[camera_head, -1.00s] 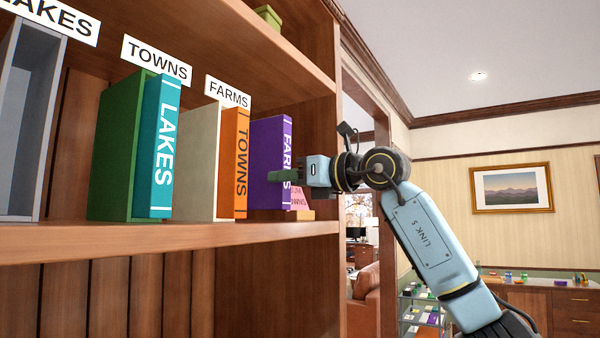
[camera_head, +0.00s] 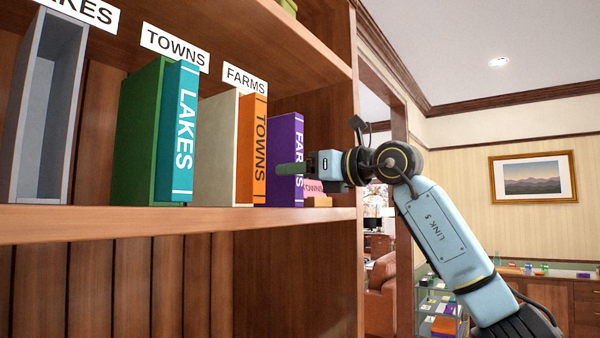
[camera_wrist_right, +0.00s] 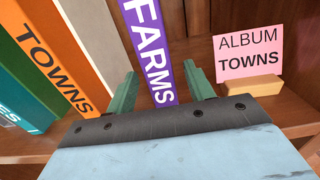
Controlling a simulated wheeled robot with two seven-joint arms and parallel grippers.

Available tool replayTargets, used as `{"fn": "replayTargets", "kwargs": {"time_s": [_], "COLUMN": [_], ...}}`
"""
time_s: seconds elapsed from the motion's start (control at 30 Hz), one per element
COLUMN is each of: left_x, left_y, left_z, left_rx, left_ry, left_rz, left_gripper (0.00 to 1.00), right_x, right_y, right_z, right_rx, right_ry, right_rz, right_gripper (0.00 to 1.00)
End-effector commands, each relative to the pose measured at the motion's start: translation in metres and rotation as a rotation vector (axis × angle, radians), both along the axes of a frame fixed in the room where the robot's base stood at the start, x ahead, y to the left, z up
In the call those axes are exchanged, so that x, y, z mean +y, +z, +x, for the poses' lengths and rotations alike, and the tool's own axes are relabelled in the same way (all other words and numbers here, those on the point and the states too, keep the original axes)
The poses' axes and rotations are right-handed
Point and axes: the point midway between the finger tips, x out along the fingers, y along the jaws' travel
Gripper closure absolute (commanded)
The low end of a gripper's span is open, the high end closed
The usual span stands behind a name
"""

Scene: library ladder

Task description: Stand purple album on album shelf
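The purple album (camera_head: 284,140), with FARMS on its spine, stands upright on the wooden shelf (camera_head: 150,222) at the right end of the row. It also shows in the right wrist view (camera_wrist_right: 152,45). My right gripper (camera_head: 288,169) is level with its lower part. In the right wrist view the two green fingers (camera_wrist_right: 163,85) are apart, one on each side of the purple spine, with a gap visible on both sides. How far they reach along the album I cannot tell. My left gripper is out of view.
A pink ALBUM TOWNS card (camera_wrist_right: 247,50) on a wooden block (camera_wrist_right: 250,87) stands right of the album.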

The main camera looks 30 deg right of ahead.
Motion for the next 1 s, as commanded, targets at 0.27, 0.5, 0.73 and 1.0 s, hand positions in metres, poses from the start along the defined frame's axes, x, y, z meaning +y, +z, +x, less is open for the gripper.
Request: {"fn": "replayTargets", "kwargs": {"time_s": [0.27, 0.5, 0.73, 1.0], "left_x": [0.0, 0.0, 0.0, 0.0], "left_y": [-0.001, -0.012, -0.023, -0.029], "left_z": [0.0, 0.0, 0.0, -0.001], "left_rx": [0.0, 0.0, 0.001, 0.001], "left_ry": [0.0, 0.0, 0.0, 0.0], "left_rz": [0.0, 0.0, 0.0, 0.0], "left_gripper": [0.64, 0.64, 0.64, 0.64], "right_x": [-0.001, -0.016, -0.035, -0.049], "right_y": [-0.003, -0.003, -0.003, -0.001], "right_z": [-0.001, -0.034, -0.083, -0.118], "right_rx": [0.006, 0.001, 0.001, 0.001], "right_ry": [-0.001, -0.004, -0.003, -0.002], "right_rz": [-0.001, -0.002, -0.001, -0.001], "right_gripper": [0.47, 0.47, 0.47, 0.47]}}
